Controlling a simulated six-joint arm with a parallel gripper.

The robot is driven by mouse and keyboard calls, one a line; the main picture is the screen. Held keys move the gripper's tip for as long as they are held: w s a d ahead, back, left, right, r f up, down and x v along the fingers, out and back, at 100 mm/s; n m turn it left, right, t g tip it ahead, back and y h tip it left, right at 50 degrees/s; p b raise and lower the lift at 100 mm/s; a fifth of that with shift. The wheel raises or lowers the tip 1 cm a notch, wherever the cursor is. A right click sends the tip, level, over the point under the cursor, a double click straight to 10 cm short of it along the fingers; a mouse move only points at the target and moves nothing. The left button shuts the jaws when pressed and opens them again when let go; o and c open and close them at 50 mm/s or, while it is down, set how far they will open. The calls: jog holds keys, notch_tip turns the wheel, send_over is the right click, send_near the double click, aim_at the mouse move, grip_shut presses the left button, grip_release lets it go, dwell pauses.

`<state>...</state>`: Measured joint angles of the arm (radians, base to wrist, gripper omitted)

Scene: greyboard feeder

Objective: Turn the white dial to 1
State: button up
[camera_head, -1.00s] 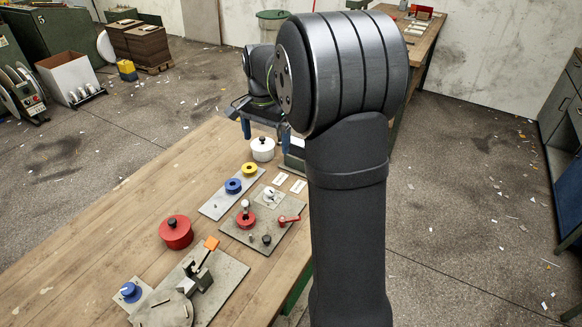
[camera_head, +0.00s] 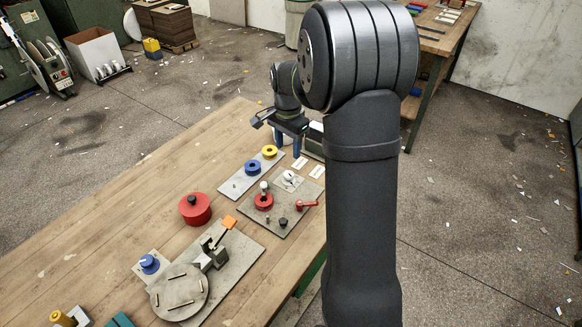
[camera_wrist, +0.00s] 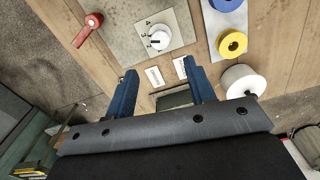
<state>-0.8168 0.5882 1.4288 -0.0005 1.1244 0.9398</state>
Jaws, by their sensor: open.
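The white dial (camera_head: 289,177) sits on a small pale plate at the far end of a grey board (camera_head: 284,214). In the wrist view the dial (camera_wrist: 159,40) is a round white knob with a dark mark on it. My gripper (camera_head: 288,146) is above the table beyond the dial in the head view. In the wrist view the two blue fingers of my gripper (camera_wrist: 161,75) are wide apart with nothing between them. The dial lies ahead of the fingertips, apart from them.
A red lever (camera_wrist: 87,30) and a red knob (camera_head: 264,201) with a white-topped post share the board. Two white label strips (camera_head: 308,168) lie beside it. Yellow (camera_wrist: 232,43) and blue rings, a white spool (camera_wrist: 243,82) and a red pot (camera_head: 195,209) stand near.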

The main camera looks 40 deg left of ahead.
aim_at(288, 174)
notch_tip(288, 174, down, 10)
jog(key=shift+f, duration=0.1)
dwell(0.4)
jog(key=c, duration=1)
